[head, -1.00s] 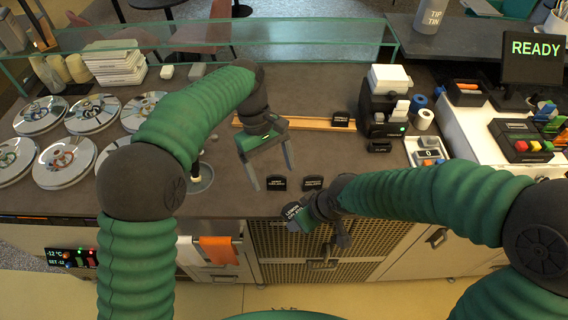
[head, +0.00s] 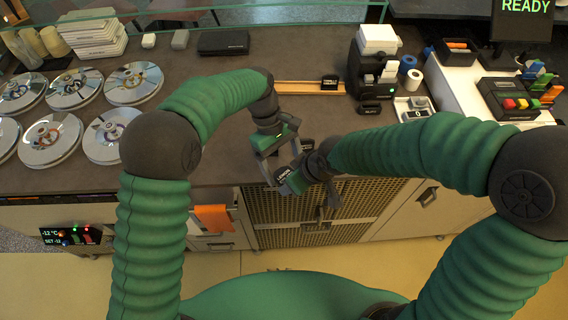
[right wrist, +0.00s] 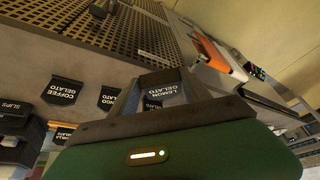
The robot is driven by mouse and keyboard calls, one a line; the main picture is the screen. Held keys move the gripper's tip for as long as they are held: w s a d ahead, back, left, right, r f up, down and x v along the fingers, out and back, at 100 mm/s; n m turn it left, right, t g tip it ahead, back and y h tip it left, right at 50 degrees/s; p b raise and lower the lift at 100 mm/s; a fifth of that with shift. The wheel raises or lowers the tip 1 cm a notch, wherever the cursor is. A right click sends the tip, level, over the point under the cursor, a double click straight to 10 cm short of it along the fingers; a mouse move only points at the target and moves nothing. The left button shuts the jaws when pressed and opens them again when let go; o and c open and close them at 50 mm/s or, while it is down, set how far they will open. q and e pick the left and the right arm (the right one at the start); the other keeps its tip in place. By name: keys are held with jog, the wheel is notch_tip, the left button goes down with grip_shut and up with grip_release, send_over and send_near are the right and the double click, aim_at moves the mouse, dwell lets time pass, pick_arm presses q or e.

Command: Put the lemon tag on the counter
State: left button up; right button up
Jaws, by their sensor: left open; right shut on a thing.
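The lemon tag (right wrist: 168,92), a small black sign with white lettering, sits between the fingers of my right gripper (right wrist: 158,82) in the right wrist view. In the head view the right gripper (head: 296,183) holds the lemon tag (head: 284,174) at the counter's front edge. My left gripper (head: 280,163) is open, its fingers close around the lemon tag's area. I cannot tell whether they touch it. The dark counter (head: 225,145) lies behind both grippers.
A coffee tag (right wrist: 62,92) and a partly hidden mango tag (right wrist: 107,98) stand on the counter. A wooden rail (head: 310,88) lies behind. Round metal lids (head: 75,88) fill the left, and a label printer (head: 372,75) stands at right.

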jog(key=shift+a, duration=0.1)
pick_arm(q)
jog(key=shift+d, duration=0.2)
jog(key=c, duration=1.3)
pick_arm(e)
jog(key=shift+s, duration=0.1)
pick_arm(q)
jog(key=shift+c, duration=0.6)
pick_arm(e)
jog(key=o, duration=1.5)
jog(key=shift+o, duration=0.2)
pick_arm(q)
jog(key=shift+a, duration=0.15)
